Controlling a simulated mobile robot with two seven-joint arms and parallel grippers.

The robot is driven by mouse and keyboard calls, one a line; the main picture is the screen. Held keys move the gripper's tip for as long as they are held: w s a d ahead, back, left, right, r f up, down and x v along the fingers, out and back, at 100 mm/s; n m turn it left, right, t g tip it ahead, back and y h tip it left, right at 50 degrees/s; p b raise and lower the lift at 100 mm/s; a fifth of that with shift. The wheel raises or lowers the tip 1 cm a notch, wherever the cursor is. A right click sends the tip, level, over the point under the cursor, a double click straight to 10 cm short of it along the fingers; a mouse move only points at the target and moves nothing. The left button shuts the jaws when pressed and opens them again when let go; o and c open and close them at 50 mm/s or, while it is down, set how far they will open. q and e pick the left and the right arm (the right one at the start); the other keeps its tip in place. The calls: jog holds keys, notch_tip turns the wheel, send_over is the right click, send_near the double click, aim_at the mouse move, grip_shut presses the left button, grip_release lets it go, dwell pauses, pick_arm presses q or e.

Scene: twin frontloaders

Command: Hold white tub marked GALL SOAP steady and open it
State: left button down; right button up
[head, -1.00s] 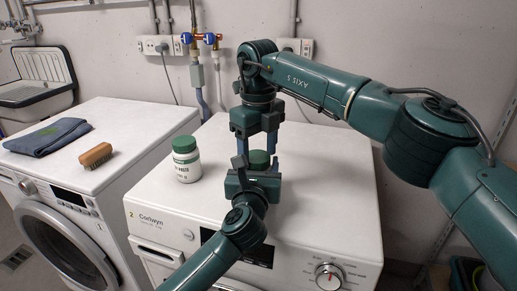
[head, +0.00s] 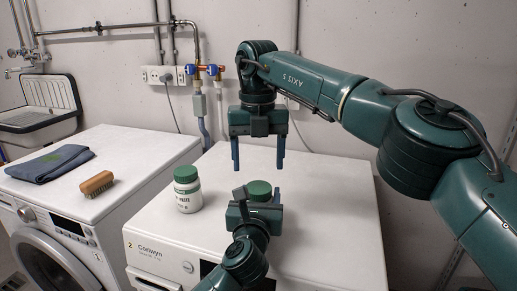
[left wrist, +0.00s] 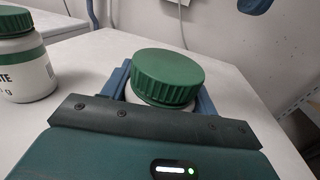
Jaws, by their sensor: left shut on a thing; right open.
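A white tub with a ridged green lid (head: 259,188) stands on the right machine's top. My left gripper (head: 258,201) is shut on its body from the front, with a blue finger on each side in the left wrist view. There the green lid (left wrist: 168,76) sits on the white tub, looking slightly tilted; I cannot tell whether it is loose. The label is hidden. My right gripper (head: 258,162) is open and empty, pointing down above the lid, with its fingertips apart from it. A second white tub (head: 188,196) with a green lid, its label partly reading PASTE, stands to the left.
The right machine's white top (head: 330,205) is clear to the right of the held tub. On the left machine lie a folded blue cloth (head: 48,164) and a wooden brush (head: 97,184).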

aim_at(258, 187)
jog(key=m, duration=0.2)
jog(key=r+m, duration=0.1)
jog(key=m, duration=0.3)
jog(key=r+m, duration=0.1)
jog(key=m, duration=0.1)
jog(key=shift+m, duration=0.4)
jog(key=shift+f, duration=4)
jog(key=shift+w, duration=0.1)
jog(key=shift+c, duration=0.4)
